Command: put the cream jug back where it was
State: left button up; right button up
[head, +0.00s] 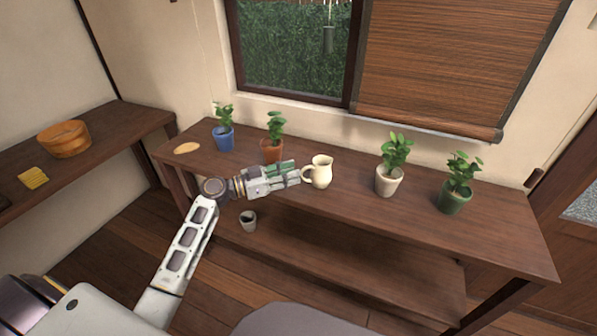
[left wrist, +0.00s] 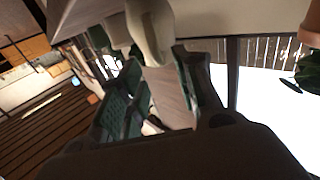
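The cream jug (head: 322,174) stands upright on the dark wooden table, near its middle, with its handle towards the left. My left gripper (head: 296,175) is level with the jug, just left of the handle. Its fingers look spread, with the tips close to the handle. Whether they touch it is unclear. In the left wrist view, which is upside down, the pale jug (left wrist: 150,32) shows beyond and between the two green-padded fingers (left wrist: 165,90). My right gripper is not in view.
A terracotta pot (head: 271,151) and a blue pot (head: 224,139) stand behind and left of my gripper. A cream pot (head: 388,183) and a green pot (head: 455,198) stand to the right. A round tan disc (head: 187,148) lies at the left end. Table between jug and cream pot is clear.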

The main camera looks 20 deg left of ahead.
pick_arm(q)
jog(key=v, duration=0.7)
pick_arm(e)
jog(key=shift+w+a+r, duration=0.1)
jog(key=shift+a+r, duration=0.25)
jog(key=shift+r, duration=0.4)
pick_arm(q)
jog(key=shift+a, duration=0.1)
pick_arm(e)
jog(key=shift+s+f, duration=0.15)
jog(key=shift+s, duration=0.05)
